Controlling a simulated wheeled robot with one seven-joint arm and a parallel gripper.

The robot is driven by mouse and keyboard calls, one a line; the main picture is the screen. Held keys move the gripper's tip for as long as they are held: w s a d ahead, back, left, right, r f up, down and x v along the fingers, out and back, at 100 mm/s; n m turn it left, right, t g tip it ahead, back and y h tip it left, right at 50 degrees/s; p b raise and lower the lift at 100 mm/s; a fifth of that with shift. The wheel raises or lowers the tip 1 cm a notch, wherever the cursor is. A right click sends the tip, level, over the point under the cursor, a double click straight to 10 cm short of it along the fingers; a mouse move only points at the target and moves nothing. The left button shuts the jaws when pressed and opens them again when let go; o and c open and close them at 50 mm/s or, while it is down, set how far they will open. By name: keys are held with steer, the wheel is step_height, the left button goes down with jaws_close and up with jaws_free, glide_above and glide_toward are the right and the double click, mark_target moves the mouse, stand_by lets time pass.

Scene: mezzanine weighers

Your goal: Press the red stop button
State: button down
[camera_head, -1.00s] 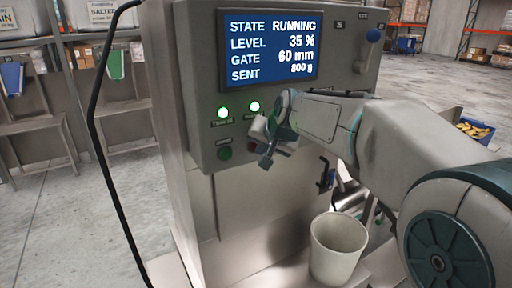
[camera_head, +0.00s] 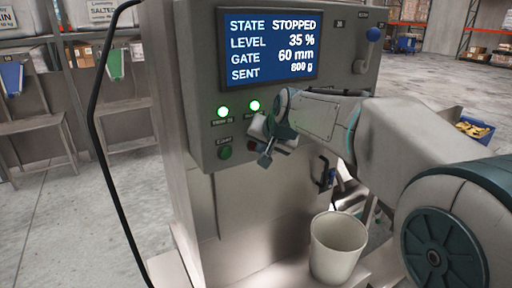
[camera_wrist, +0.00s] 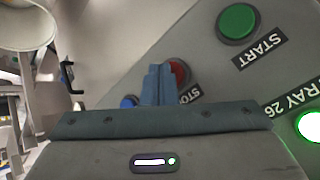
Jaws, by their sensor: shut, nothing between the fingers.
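The red stop button (camera_wrist: 179,72) shows in the wrist view, partly hidden behind my fingers, with part of its label beside it. My gripper (camera_wrist: 158,84) is shut and empty, its fingertips at the button; I cannot tell if they touch it. In the head view my gripper (camera_head: 265,160) is in front of the panel and the button is mostly hidden by it. The screen (camera_head: 270,50) on the grey control panel (camera_head: 200,60) reads STATE STOPPED, LEVEL 35 %, GATE 60 mm, SENT 800 g.
The green start button (camera_head: 224,153) is left of my gripper, below two lit green lamps. A pale bucket (camera_head: 337,245) stands below. A black cable (camera_head: 97,150) hangs at the left.

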steer(key=shift+s+d+b, duration=0.3)
steer(key=shift+s+d, duration=0.05)
steer(key=shift+s, duration=0.2)
steer(key=s+d+b, duration=0.1)
steer(key=s, duration=0.1)
steer(key=s+d+b, duration=0.1)
steer(key=s, duration=0.1)
steer(key=shift+d+b, duration=0.3)
steer(key=shift+d, duration=0.1)
stand_by(0.4)
steer(key=s+d+f+g+h, duration=0.1)
steer(key=s+d+f, duration=0.4)
steer(key=s, duration=0.3)
steer(key=s+d+f+n+g+h, duration=0.1)
steer(key=s+d+f+g, duration=0.1)
steer(key=s+d+f, duration=0.2)
steer(key=s+d+f+g+h, duration=0.1)
steer(key=s+d+f+h, duration=0.1)
steer(key=s+d+f, duration=0.3)
steer(key=s+f, duration=0.4)
steer(key=s, duration=0.3)
steer(key=shift+d+n+g, duration=0.3)
steer(key=shift+n+g, duration=0.1)
steer(key=shift+f, duration=0.1)
